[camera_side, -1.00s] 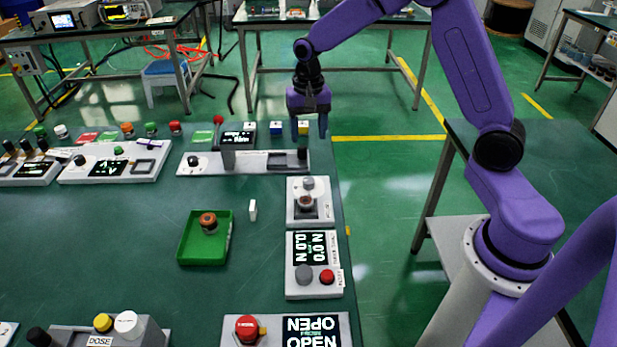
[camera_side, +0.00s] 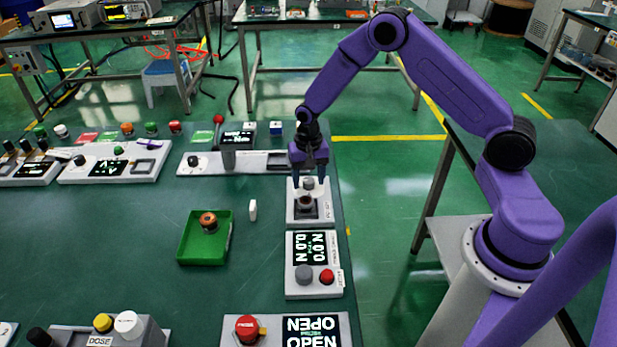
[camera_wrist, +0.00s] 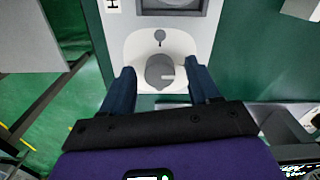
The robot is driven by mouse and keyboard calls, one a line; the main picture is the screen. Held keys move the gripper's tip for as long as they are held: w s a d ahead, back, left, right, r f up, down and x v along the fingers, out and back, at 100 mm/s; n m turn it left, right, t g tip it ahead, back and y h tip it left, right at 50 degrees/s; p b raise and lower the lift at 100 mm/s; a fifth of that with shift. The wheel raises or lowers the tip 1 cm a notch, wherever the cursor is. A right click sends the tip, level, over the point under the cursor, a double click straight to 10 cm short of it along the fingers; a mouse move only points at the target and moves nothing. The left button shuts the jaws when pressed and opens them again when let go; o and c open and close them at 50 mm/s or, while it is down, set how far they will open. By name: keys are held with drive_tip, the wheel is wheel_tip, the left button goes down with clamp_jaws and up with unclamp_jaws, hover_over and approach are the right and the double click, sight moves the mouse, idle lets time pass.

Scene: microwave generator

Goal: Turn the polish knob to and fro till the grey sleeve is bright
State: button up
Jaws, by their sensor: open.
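The polish unit (camera_side: 296,213) is a pale box near the table's right edge. Its round grey knob (camera_side: 308,183) shows in the side view. In the wrist view the knob (camera_wrist: 160,70) has a light pointer mark and lies between my fingers. My gripper (camera_side: 309,177) points down at the knob, fingers open, one on each side, with gaps visible. A small round dull part (camera_side: 305,201), perhaps the sleeve, sits in a dark square recess in front of the knob. Its finish is too small to judge.
A green tray (camera_side: 185,254) with a brown-topped part stands to the left, beside a small white piece (camera_side: 253,210). A panel with a display (camera_side: 311,247) and grey and red knobs is just in front. A long grey station (camera_side: 207,163) lies behind.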

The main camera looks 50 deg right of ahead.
drive_tip(key=shift+f, duration=0.1)
drive_tip(key=c, duration=1)
drive_tip(key=shift+c, duration=0.2)
drive_tip(key=shift+n, duration=0.3)
drive_tip(key=n, duration=1.2)
drive_tip(key=o, duration=1)
